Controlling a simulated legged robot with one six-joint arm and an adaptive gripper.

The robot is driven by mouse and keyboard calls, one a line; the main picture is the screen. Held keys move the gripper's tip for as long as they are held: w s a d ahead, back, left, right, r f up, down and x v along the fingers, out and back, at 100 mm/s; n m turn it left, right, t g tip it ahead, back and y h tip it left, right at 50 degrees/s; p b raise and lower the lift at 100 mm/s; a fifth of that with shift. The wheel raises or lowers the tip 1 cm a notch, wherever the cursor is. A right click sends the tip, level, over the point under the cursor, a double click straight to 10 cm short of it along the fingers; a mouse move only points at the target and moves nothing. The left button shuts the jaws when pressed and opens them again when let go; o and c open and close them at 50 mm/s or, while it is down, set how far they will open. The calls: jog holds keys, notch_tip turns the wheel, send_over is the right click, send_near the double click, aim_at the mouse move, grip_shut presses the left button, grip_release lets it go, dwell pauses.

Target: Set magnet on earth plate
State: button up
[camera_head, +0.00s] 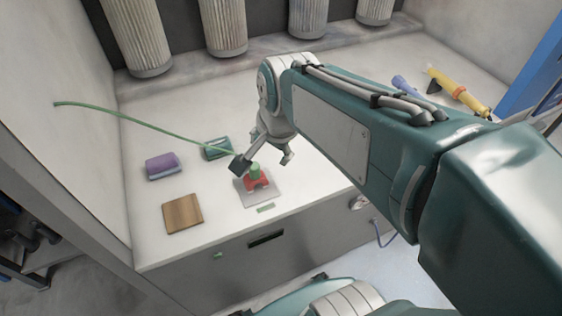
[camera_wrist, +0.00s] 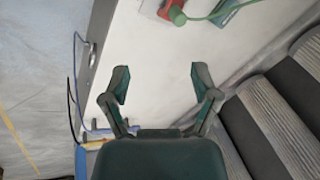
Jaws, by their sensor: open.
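A red magnet piece (camera_head: 257,185) with a green top stands on a square grey metal plate (camera_head: 241,197) near the front edge of the white worktop. In the wrist view the red and green piece (camera_wrist: 177,14) is at the top edge, partly cut off, beside the plate (camera_wrist: 148,6). A green cable (camera_head: 150,124) runs from the left wall toward the piece; its end is hidden near a finger. My gripper (camera_head: 264,161) is open above and close to the piece; in the wrist view its jaws (camera_wrist: 161,85) are apart with only bare worktop between them.
A wooden block (camera_head: 182,214), a purple sponge-like block (camera_head: 163,166) and a teal item (camera_head: 216,149) lie to the left. A blue torch-like item (camera_head: 405,87) and a yellow tool (camera_head: 462,93) lie at the right. Ribbed cylinders (camera_head: 224,26) hang at the back.

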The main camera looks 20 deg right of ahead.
jog(key=s+n+t, duration=0.1)
jog(key=s+n, duration=0.7)
jog(key=n, duration=0.3)
jog(key=shift+r+t, duration=0.4)
jog(key=shift+r, duration=0.05)
